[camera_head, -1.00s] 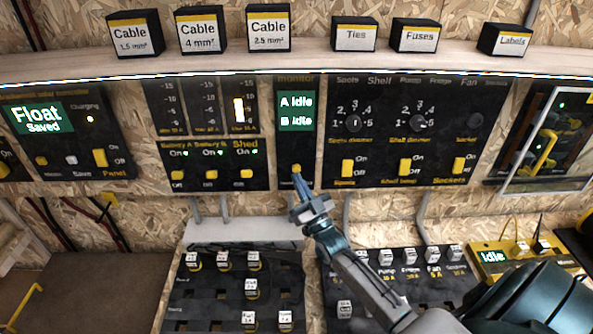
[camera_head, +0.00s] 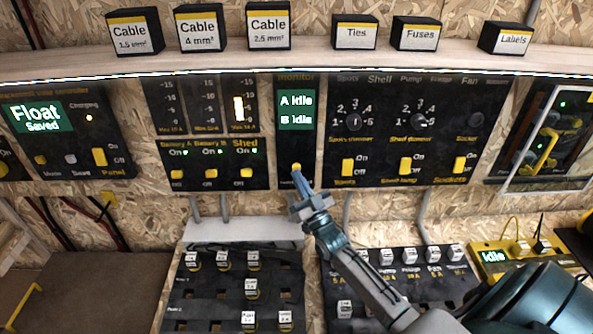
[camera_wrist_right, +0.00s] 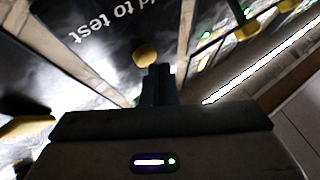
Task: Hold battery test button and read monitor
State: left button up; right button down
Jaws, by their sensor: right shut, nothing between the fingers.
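The battery monitor (camera_head: 296,135) is a tall dark panel in the middle of the wall in the head view. Its green screen (camera_head: 296,109) reads "A Idle" and "B Idle". The yellow test button (camera_head: 296,167) is at the panel's lower end. My right gripper (camera_head: 299,180) is shut and empty, its tips just below the button. In the right wrist view the button (camera_wrist_right: 145,55) is just beyond the fingertips (camera_wrist_right: 158,70), beside lettering ending in "d to test". I cannot tell whether the tips touch it. My left gripper is not in view.
A switch panel (camera_head: 215,180) is left of the monitor, and a panel with knobs and rocker switches (camera_head: 385,165) is right. Fuse boards (camera_head: 235,262) lie below. A shelf (camera_head: 300,62) with labelled boxes runs above.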

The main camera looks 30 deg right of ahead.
jog(key=shift+w+d, duration=0.25)
jog(key=shift+w, duration=0.1)
dwell(0.7)
dwell(2.1)
jog(key=shift+s+a, duration=0.45)
jog(key=shift+s, duration=0.3)
jog(key=s+a, duration=0.1)
jog(key=s+p, duration=0.1)
jog(key=s+a+p, duration=0.1)
jog(key=s, duration=0.1)
jog(key=shift+s+a, duration=0.1)
jog(key=shift+a, duration=0.25)
dwell(0.4)
